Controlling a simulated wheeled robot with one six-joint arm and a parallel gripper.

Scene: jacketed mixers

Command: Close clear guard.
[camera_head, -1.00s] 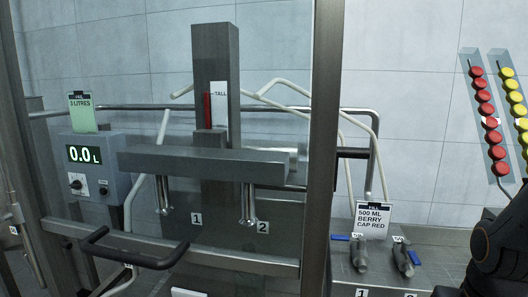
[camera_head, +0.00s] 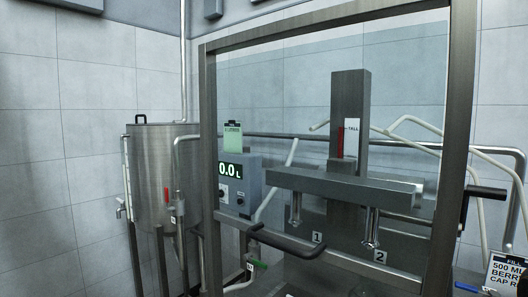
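The clear guard (camera_head: 208,120) is a metal-framed transparent panel standing in front of the filling machine. Its top bar, left post and right post (camera_head: 452,150) show, and its lower bar (camera_head: 330,265) crosses near the bottom. A black handle (camera_head: 288,242) sits on the lower left part of the frame. Another black handle (camera_head: 486,192) sticks out right of the right post. Behind the panel are the grey column (camera_head: 348,105) and the nozzle bar (camera_head: 340,188) with nozzles 1 and 2. I cannot tell whether the guard is fully shut. My gripper is not in view.
A steel tank (camera_head: 160,180) with a red-handled valve stands at the left. A control box (camera_head: 237,185) reads 0.0 L, with a green card (camera_head: 233,138) above it. A label card (camera_head: 505,272) is at the lower right edge.

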